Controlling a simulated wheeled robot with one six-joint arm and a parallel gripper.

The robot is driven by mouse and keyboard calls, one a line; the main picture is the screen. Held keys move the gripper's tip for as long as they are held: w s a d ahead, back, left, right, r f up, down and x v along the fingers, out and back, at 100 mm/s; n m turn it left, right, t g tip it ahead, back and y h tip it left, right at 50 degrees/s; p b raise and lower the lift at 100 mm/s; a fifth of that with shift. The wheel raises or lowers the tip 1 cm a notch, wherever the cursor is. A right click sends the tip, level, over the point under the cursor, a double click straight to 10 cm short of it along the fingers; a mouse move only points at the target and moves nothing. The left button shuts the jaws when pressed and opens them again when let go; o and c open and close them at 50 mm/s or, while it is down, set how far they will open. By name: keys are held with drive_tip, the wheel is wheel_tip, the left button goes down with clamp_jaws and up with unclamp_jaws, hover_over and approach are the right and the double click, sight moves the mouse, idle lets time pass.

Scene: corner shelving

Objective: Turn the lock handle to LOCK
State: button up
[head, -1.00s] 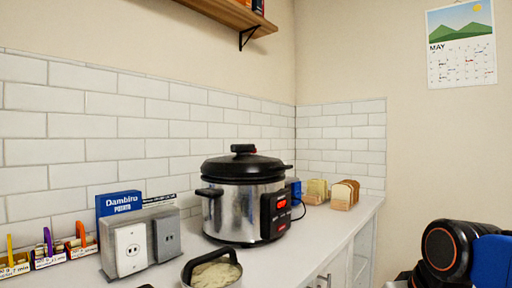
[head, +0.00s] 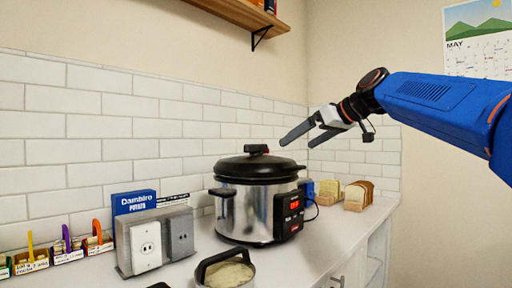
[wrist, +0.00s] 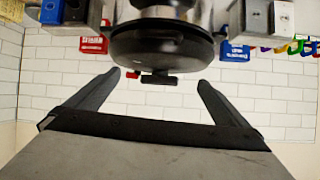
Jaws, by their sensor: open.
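The silver pressure cooker (head: 240,212) stands on the counter with its black lid (head: 250,168) on. A black lock handle (head: 254,150) with a small red mark sits on top of the lid. In the wrist view the cooker appears upside down, with the lid (wrist: 160,45) at the top and the handle (wrist: 160,79) below it. My gripper (head: 298,142) is open and empty, above and right of the lid in the head view. In the wrist view its two fingers (wrist: 160,80) appear on either side of the handle, apart from it. No LOCK lettering is readable.
A pot of pale food (head: 228,275) sits in front. Bread slices (head: 358,195) stand to the right. A wooden shelf (head: 240,14) hangs above; a tiled wall is behind.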

drive_tip(key=n+y, duration=0.2)
approach(256, 145)
drive_tip(key=x, duration=0.7)
drive_tip(key=w+x, duration=0.1)
drive_tip(key=x, duration=0.3)
drive_tip(key=shift+w+d+r, duration=0.1)
drive_tip(key=shift+w+d, duration=0.05)
drive_tip(key=shift+d, duration=0.15)
drive_tip(key=c, duration=0.8)
